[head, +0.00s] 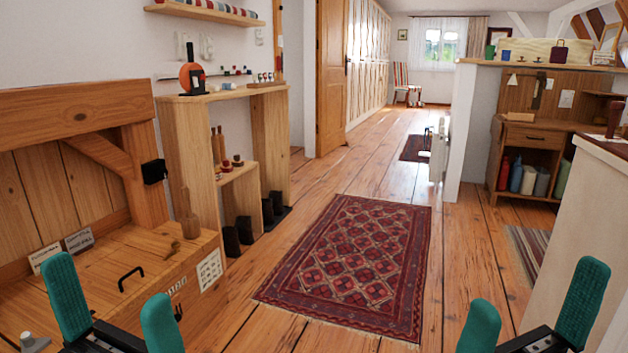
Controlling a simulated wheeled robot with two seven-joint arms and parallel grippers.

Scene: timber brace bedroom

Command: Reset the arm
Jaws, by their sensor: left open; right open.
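My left gripper (112,308) shows at the lower left, with two teal fingers spread wide and nothing between them. It appears in front of the wooden chest (150,250); I cannot tell how far apart they are. My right gripper (532,308) shows at the lower right, also with its teal fingers spread and empty. It appears in front of the wooden floor and beside the pale counter (590,215). Most of both arms is out of view.
A red patterned rug (355,260) lies on open floor in the middle. A timber shelf unit (180,150) stands at the left, holding an orange round object (191,76). A wooden desk (540,140) stands at the right. A clear aisle runs to the far window (441,43).

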